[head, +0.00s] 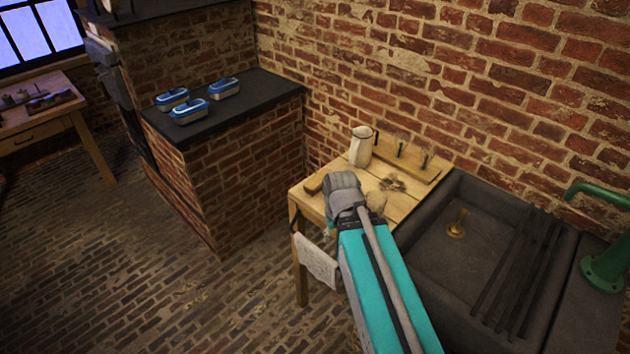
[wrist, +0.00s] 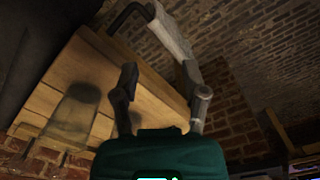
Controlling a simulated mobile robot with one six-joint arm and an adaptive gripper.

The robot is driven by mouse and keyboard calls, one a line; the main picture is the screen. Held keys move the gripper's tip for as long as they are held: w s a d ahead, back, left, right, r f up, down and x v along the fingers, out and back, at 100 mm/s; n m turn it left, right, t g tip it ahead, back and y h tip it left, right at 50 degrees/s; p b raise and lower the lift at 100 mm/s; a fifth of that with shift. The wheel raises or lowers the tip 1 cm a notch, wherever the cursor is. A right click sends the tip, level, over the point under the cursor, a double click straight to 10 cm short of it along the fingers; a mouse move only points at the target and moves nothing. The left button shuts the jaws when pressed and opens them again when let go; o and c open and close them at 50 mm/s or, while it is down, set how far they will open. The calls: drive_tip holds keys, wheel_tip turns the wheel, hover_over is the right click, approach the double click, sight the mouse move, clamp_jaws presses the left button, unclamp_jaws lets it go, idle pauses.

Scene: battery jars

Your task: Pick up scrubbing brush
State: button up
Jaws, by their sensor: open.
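A brown wooden piece that looks like the scrubbing brush (head: 314,186) lies at the left front corner of the wooden table (head: 408,203) in the head view. Its bristles do not show, so I cannot be sure of it. My gripper (wrist: 159,68) is open, with two dark fingers apart and nothing visible between them. In the head view my arm's end covers part of the tabletop just right of the brown piece and hides the fingertips. I cannot make out the brush in the wrist view.
A white jug (head: 360,149) stands at the table's back, beside a wooden rack (head: 415,166) with upright dark pegs. Small dark items (head: 392,184) lie in front. A dark sink (head: 490,250) adjoins on the right. A white cloth (head: 318,260) hangs at the table's front.

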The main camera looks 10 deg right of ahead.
drive_tip(key=shift+d, duration=0.15)
drive_tip(key=o, duration=0.4)
drive_tip(key=shift+w+r, duration=0.1)
drive_tip(key=shift+w, duration=0.15)
drive_tip(key=shift+o, duration=1)
drive_tip(key=w+r+m+p, duration=0.3)
drive_tip(key=w, duration=0.6)
drive_tip(key=w+r+m+p, duration=0.3)
drive_tip(key=w, duration=0.7)
drive_tip(key=w+r+m+p, duration=0.3)
drive_tip(key=w+m, duration=0.1)
drive_tip(key=w, duration=0.6)
drive_tip(key=shift+d, duration=0.15)
drive_tip(key=shift+s+f, duration=0.1)
drive_tip(key=b, duration=0.8)
hover_over(318, 178)
wheel_tip(318, 178, down, 8)
drive_tip(key=shift+f, duration=0.2)
drive_tip(key=shift+f, duration=0.1)
